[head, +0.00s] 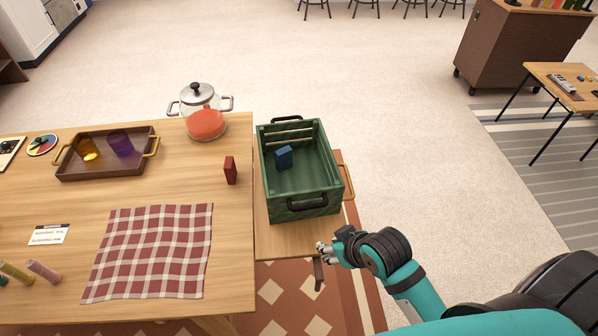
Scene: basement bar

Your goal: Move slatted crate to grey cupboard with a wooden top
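The slatted crate (318,211) is green with black handles at its near and far ends. It stands upright on a light wooden surface (285,238) beside the right edge of the larger table. A small blue block (284,158) is inside it. My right gripper (320,262) is just in front of the crate's near end, apart from the crate's near handle in the picture. Its fingers are small and seen at an angle, so I cannot tell if they are open. My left gripper is out of view. I see no grey cupboard with a wooden top.
The wooden table (228,238) holds a glass pot (206,124), a brown tray (105,172) with cups, a red block (230,170) and a checked cloth (150,250). A brown wheeled cabinet (512,50) and a small table (560,85) stand right. Open floor (400,120) lies between.

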